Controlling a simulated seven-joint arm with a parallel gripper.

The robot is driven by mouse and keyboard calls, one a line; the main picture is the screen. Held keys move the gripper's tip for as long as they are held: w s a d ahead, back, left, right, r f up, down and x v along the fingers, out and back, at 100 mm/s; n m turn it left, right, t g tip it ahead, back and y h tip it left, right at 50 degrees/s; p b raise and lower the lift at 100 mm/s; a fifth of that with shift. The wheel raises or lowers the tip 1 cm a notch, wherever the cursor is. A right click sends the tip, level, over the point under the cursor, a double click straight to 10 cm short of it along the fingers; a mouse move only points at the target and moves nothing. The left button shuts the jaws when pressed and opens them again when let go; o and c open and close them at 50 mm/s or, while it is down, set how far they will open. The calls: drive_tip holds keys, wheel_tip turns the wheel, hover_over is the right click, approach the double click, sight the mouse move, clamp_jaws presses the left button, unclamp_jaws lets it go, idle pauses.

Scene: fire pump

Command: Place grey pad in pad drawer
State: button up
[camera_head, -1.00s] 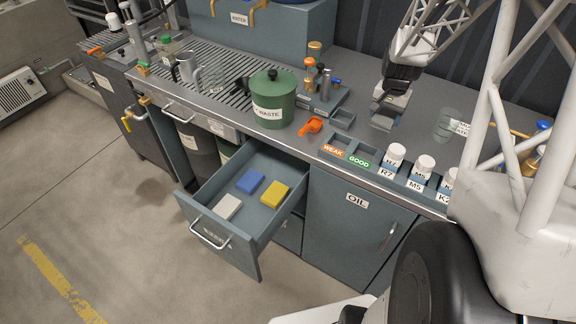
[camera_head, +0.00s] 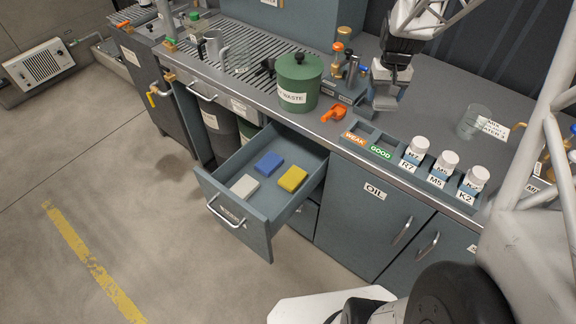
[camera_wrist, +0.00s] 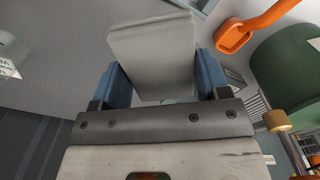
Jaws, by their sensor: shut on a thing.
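My gripper (camera_head: 386,88) is above the counter, to the right of the green waste pot. In the wrist view its blue fingers (camera_wrist: 160,80) are shut on a grey pad (camera_wrist: 152,45), which sticks out beyond them. In the head view the held pad is small and hard to make out. The pad drawer (camera_head: 262,213) is pulled open below the counter's front edge, to the lower left of my gripper. Inside lie a pale grey-white pad (camera_head: 244,186), a blue pad (camera_head: 269,163) and a yellow pad (camera_head: 292,179), apart from one another, with bare floor around them.
A WEAK/GOOD rack (camera_head: 401,157) with white-capped bottles runs along the counter edge. A clear beaker (camera_head: 473,122) stands to the right. Space above the drawer is clear.

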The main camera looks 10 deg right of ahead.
drive_tip(key=s+a+n, duration=0.3)
drive_tip(key=a+n, duration=1)
drive_tip(key=a, duration=0.4)
drive_tip(key=n, duration=1.6)
hover_over(274, 201)
wheel_tip(274, 201, down, 19)
drive_tip(key=shift+r, duration=0.15)
drive_tip(key=shift+f, duration=3.1)
drive_tip(key=shift+f, duration=0.1)
drive_tip(key=shift+f, duration=1.75)
drive_tip(key=shift+f, duration=0.2)
drive_tip(key=o, duration=0.9)
